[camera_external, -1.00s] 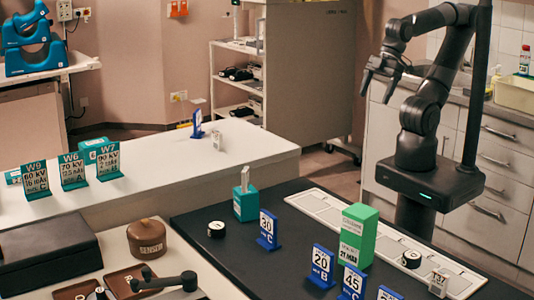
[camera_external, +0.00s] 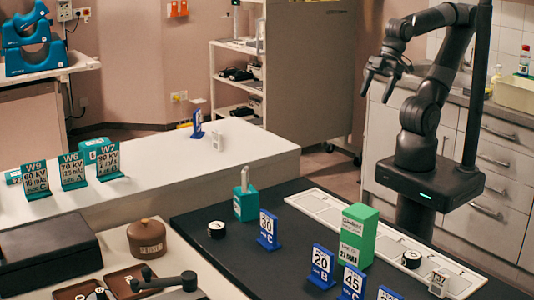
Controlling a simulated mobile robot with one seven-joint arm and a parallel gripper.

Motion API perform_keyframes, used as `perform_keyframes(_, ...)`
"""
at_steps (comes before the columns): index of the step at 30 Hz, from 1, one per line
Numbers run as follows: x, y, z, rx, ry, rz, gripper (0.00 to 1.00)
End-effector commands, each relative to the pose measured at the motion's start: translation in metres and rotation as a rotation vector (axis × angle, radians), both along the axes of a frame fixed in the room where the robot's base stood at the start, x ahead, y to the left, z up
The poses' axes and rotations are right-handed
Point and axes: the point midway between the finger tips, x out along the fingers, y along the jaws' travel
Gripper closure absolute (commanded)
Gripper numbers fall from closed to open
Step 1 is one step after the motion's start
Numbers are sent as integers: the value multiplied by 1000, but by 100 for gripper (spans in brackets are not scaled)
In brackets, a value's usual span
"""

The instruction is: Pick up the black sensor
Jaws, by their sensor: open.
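One black round piece (camera_external: 217,229) lies on the black table top at left, beside the teal block. The other black round piece (camera_external: 411,259) is at right, on the white slotted strip. My gripper (camera_external: 377,92) is open and empty, raised in the air at upper right. It is well above and behind the black table (camera_external: 290,205), apart from both pieces.
Blue number stands (camera_external: 268,230), a green box (camera_external: 357,234) and a teal block (camera_external: 245,204) stand on the black table. The white counter (camera_external: 180,168) holds teal signs (camera_external: 73,171). A black case (camera_external: 45,250) and a brown pot (camera_external: 147,238) are at lower left.

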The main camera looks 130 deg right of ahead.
Motion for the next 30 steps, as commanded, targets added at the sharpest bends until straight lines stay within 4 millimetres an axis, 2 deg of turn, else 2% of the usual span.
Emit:
perform_keyframes(5,14,8,2,5,13,20,30)
perform_keyframes(8,36,20,3,12,31,47,30)
perform_keyframes(14,89,62,-3,21,74,111,30)
perform_keyframes(18,123,99,-14,23,101,155,30)
perform_keyframes(23,157,149,-34,17,132,205,30)
perform_keyframes(30,193,235,-81,-1,174,281,30)
